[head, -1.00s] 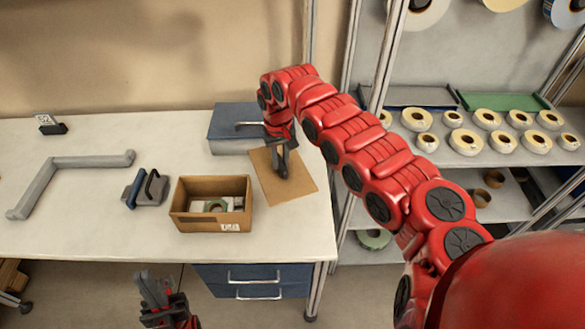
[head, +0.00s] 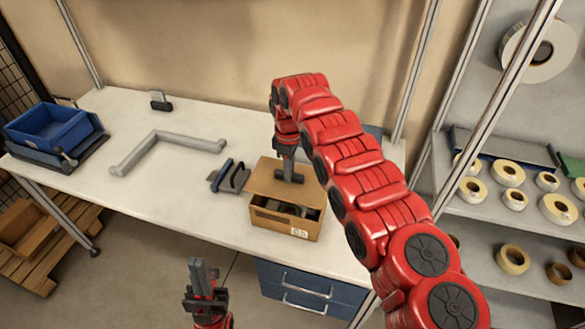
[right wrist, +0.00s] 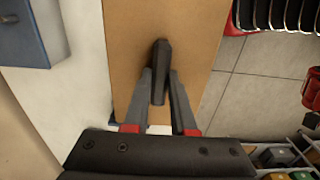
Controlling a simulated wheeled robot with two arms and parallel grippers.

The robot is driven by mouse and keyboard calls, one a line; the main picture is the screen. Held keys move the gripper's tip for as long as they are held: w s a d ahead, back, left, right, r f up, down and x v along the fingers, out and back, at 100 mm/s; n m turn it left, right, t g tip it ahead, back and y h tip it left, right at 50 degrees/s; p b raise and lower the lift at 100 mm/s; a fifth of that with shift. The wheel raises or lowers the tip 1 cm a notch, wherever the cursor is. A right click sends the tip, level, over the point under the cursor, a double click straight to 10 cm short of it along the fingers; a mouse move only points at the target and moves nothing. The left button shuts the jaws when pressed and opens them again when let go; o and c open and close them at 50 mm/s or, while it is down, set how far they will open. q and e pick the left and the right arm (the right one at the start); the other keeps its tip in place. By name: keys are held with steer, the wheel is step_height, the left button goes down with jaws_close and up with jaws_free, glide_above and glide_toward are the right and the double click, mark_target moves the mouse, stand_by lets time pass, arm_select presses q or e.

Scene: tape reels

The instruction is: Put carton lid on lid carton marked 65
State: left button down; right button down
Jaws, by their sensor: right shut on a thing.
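The carton lid (head: 268,180) is a flat brown panel in the head view. It lies over the back part of the open brown carton (head: 272,221), whose front part stays uncovered with dark and pale contents showing. Whether the lid touches the rim I cannot tell. A white label (head: 299,233) is on the carton's front; its number is too small to read. My right gripper (head: 290,178) is shut on the lid's dark handle, seen in the right wrist view (right wrist: 158,75). My left gripper (head: 204,268) hangs empty before the table's front edge; its finger gap is unclear.
A grey angled bar (head: 165,145), a tape dispenser-like blue and grey tool (head: 230,176) and a blue bin (head: 45,128) are on the table. Shelves with several tape reels (head: 508,173) stand at the right. The table's front left is clear.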

mark_target(290, 185)
steer(key=shift+f, duration=0.5)
step_height(290, 185, down, 5)
steer(key=shift+r+b, duration=0.1)
steer(key=shift+b, duration=1.05)
steer(key=shift+f, duration=0.25)
steer(key=c, duration=0.7)
jaws_free()
steer(key=shift+o, duration=0.2)
steer(key=shift+r, duration=0.1)
